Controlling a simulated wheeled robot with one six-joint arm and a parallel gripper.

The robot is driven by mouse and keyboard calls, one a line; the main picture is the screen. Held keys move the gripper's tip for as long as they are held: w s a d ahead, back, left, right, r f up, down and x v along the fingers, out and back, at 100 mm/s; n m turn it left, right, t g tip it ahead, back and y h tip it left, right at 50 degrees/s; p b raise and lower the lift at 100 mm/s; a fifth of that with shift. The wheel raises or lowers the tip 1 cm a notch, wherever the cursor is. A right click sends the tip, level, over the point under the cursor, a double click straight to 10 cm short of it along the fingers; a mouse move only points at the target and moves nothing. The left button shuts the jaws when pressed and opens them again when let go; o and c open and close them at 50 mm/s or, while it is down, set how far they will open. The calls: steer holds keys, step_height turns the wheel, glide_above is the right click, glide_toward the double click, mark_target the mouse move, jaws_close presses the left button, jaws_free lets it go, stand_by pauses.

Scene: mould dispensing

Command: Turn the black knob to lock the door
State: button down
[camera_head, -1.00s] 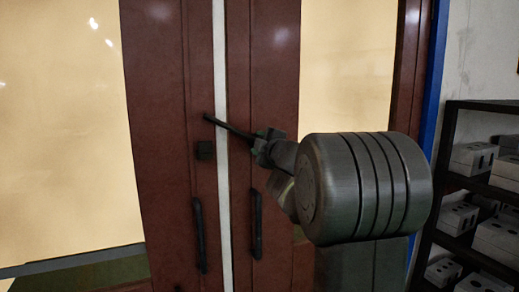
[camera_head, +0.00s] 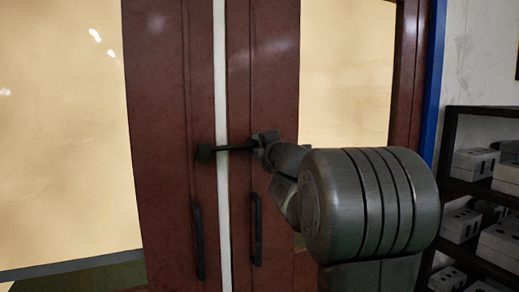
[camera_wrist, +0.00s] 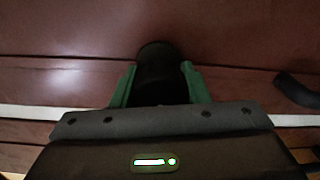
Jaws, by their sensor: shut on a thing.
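The black knob (camera_head: 203,153) sits on the left door leaf (camera_head: 165,190) of a dark red double door, close to the pale gap. In the wrist view the knob (camera_wrist: 157,65) is a dark round shape between my two green fingers. My gripper (camera_head: 216,150) reaches the knob from the right in the head view, and its fingers (camera_wrist: 158,86) are shut on it. The fingers hide the knob's sides and part of its near end. The knob's turning angle cannot be told.
Two vertical black handles, left (camera_head: 199,240) and right (camera_head: 257,228), hang below the knob on either side of the pale strip (camera_head: 223,200). A dark shelf (camera_head: 452,150) with grey boxes stands at the right.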

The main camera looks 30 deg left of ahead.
stand_by(0.3)
steer(key=c, duration=0.8)
jaws_free()
steer(key=v, duration=1.3)
steer(key=shift+s+d, duration=0.3)
steer(key=x, duration=1.4)
steer(key=shift+d, duration=0.15)
